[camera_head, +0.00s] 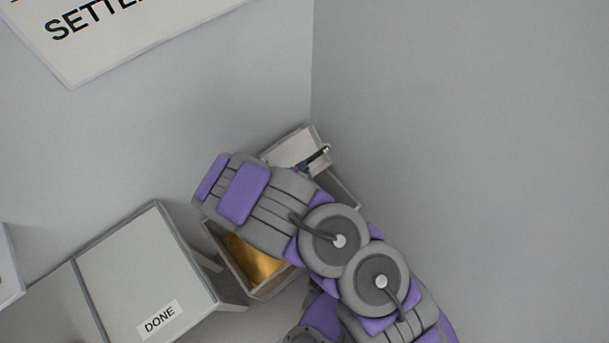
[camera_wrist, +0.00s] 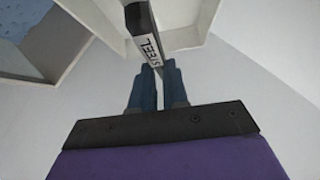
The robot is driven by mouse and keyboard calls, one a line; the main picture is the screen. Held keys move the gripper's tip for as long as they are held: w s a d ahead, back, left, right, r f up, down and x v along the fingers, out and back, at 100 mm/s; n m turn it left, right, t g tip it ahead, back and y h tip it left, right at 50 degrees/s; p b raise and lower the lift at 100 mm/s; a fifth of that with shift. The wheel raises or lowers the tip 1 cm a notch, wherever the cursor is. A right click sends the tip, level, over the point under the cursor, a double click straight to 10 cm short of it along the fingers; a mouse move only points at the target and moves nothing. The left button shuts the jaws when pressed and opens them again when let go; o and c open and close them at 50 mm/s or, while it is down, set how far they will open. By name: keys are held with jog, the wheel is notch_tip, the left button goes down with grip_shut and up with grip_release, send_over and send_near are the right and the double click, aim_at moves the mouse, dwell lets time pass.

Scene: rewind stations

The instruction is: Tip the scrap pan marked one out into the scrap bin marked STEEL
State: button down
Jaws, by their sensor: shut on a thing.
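In the head view my gripper (camera_head: 308,163) is mostly hidden behind my arm, beside a pale box part (camera_head: 292,147) in the corner. A grey open box (camera_head: 238,277) with a gold-coloured inside surface shows below my arm. I see no mark one, so I cannot make out the scrap pan.
A grey cabinet top marked DONE (camera_head: 135,270) stands at the lower left, close to the open box. Grey walls meet right behind the boxes. A sign (camera_head: 120,30) hangs on the left wall. A pale-rimmed compartment with a blue speckled surface (camera_wrist: 18,22) shows in the wrist view.

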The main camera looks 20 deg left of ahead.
jog(key=shift+w+a+r+h, duration=0.35)
jog(key=shift+a+r, duration=0.1)
jog(key=shift+a, duration=0.1)
jog(key=shift+w+a+r+n+g+h+p, duration=0.25)
jog(key=shift+a+n+g+h+p, duration=0.25)
jog(key=shift+a+g+p, duration=0.15)
jog(key=shift+a+r+p, duration=0.1)
jog(key=shift+a+p, duration=0.1)
jog(key=shift+p, duration=0.4)
jog(key=w+a+n+h+p, duration=0.1)
jog(key=a+f+g+h+p, duration=0.1)
jog(key=a+p, duration=0.1)
jog(key=w+a+f+n+g+h+p, duration=0.1)
jog(key=h+p, duration=0.1)
jog(key=shift+w+a+f+n, duration=0.15)
jog(key=shift+w+a+n, duration=0.1)
jog(key=shift+w+n, duration=0.05)
